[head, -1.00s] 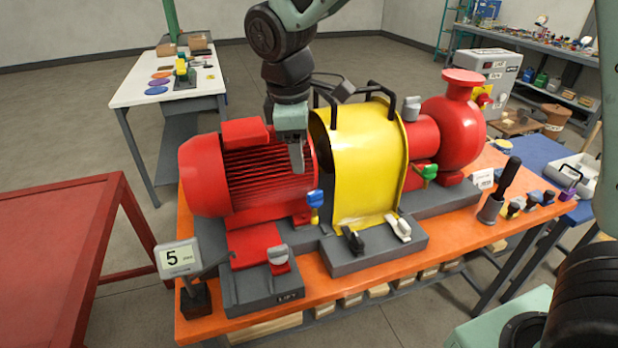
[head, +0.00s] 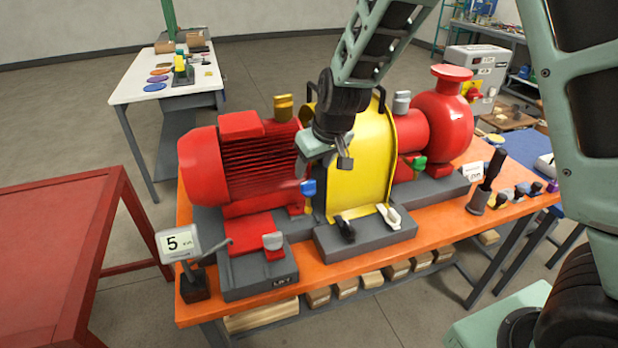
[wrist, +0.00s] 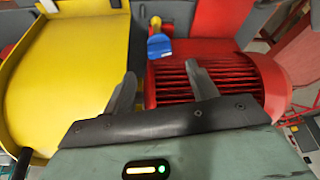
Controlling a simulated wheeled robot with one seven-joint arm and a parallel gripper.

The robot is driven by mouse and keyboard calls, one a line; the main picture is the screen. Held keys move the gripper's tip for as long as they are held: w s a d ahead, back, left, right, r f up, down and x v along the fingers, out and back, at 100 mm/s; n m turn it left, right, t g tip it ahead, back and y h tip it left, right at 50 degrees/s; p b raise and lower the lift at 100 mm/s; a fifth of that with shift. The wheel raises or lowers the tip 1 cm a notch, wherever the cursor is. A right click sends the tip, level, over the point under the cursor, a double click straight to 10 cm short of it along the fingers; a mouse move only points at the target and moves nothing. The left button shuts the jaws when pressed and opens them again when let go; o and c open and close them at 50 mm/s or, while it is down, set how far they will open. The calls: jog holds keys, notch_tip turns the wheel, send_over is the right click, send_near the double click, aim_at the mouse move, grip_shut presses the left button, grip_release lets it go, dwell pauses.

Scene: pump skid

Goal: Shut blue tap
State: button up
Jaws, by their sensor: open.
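The blue tap (head: 308,187) sits low between the red motor (head: 245,165) and the yellow guard (head: 365,165). Its blue handle also shows in the wrist view (wrist: 159,46), with a small yellow part at one end. My gripper (head: 322,166) is in front of the guard's upper left side, above the tap in the head view. In the wrist view my gripper (wrist: 161,72) has its two fingers spread. The handle lies just beyond the fingertips, roughly in line with the gap. The fingers look empty, and I see no contact with the tap.
A green tap (head: 419,163) is on the right of the guard. A yellow piece (head: 284,107) stands up behind the motor. Black and white levers (head: 389,215) are on the grey base in front. A gauge display (head: 178,242) stands at the front left of the orange bench (head: 330,262).

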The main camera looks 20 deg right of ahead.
aim_at(308, 181)
jog(key=x, duration=0.6)
jog(key=shift+w+f+p, duration=0.15)
jog(key=shift+f+p, duration=0.1)
jog(key=shift+p, duration=0.1)
